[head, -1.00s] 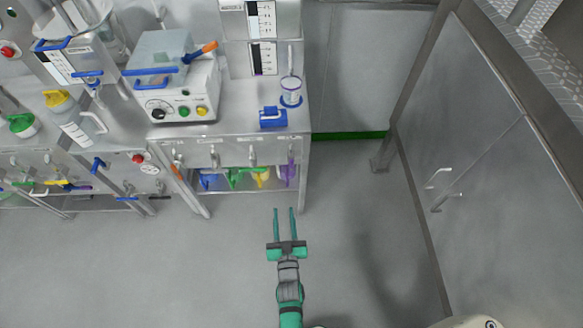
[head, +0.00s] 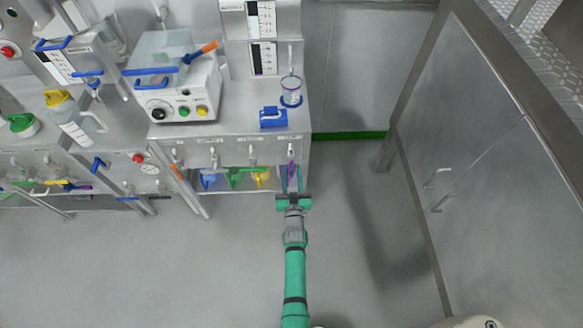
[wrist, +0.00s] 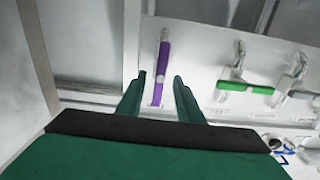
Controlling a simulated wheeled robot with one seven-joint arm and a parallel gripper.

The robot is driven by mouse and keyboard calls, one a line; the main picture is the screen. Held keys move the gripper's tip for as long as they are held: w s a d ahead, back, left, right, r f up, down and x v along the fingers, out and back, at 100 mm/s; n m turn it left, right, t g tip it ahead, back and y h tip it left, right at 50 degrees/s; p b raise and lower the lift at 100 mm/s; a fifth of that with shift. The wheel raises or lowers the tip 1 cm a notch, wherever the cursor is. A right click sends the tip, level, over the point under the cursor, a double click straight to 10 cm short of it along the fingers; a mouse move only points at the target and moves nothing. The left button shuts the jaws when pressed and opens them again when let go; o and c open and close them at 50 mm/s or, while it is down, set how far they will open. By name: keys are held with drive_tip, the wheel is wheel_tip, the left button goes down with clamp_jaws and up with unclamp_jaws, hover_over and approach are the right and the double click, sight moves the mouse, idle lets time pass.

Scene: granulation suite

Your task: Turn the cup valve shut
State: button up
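My gripper (head: 291,172) is open at the front right of the bench, at the purple handle (head: 290,172). In the wrist view the purple handle (wrist: 161,60) stands upright on a pale panel, between and beyond the open fingertips (wrist: 160,76). It does not look gripped, and contact cannot be told. A green lever (wrist: 245,87) lies crosswise to its right, by metal valve fittings (wrist: 240,55). A clear cup (head: 291,92) with a blue rim stands on the bench top above. The frames do not label which lever is the cup valve.
A blue block-like item (head: 273,118) lies in front of the cup. A bench leg (head: 304,170) stands close right of my gripper. The floor (head: 350,230) is clear.

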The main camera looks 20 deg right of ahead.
drive_tip(key=shift+x, duration=1.35)
clamp_jaws()
